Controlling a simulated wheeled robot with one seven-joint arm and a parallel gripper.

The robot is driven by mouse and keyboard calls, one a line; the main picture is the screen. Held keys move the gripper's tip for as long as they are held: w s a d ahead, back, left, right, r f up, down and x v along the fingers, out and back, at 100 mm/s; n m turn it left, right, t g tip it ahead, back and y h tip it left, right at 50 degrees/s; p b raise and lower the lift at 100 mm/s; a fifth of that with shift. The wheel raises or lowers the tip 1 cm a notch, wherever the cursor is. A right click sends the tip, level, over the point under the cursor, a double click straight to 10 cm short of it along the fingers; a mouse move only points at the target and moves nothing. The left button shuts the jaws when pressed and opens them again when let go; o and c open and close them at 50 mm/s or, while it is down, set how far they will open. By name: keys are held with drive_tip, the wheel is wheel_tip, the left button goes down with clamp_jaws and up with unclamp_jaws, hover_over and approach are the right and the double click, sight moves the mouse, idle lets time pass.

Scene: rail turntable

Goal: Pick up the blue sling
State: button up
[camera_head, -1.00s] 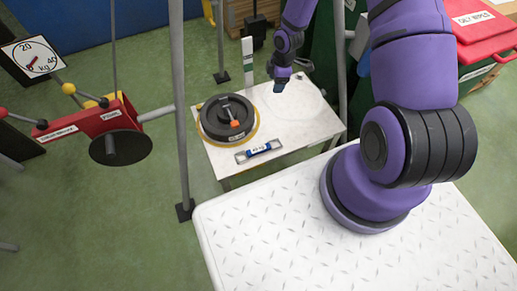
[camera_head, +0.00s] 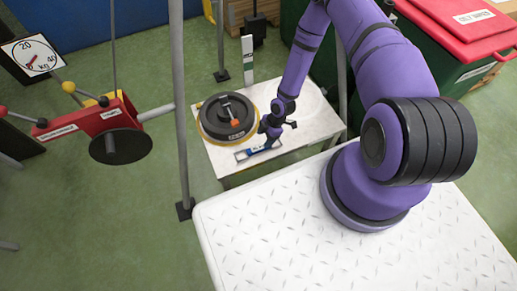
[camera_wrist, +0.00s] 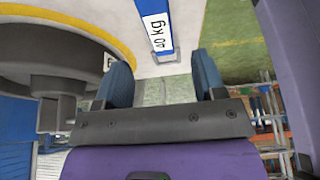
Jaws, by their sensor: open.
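The blue sling (camera_head: 257,150), a short blue strap with a white label, lies near the front edge of the small white table (camera_head: 220,160). In the wrist view the sling (camera_wrist: 139,8) shows its "40 kg" label ahead of my fingers. My gripper (camera_head: 272,138) is low over the table at the sling's right part, partly covering it. In the wrist view my gripper (camera_wrist: 162,78) has its two blue fingers apart, with nothing between them. The sling's far end is out of the wrist view.
A round black turntable piece (camera_head: 226,118) with a yellow rim and an orange-tipped handle stands left of my gripper. A grey post (camera_head: 181,110) rises left of the table. A red scale arm (camera_head: 90,122) with a black disc is further left. The table's right side is bare.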

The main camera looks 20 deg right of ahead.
sight(259, 147)
drive_tip(key=shift+x, duration=3.45)
drive_tip(key=c, duration=1.1)
drive_tip(key=shift+r, duration=0.2)
drive_tip(key=shift+r, duration=1.55)
drive_tip(key=s, duration=0.5)
drive_tip(key=s+a+r, duration=0.1)
drive_tip(key=s, duration=0.4)
drive_tip(key=s+a, duration=0.1)
drive_tip(key=s, duration=0.5)
drive_tip(key=shift+r, duration=0.3)
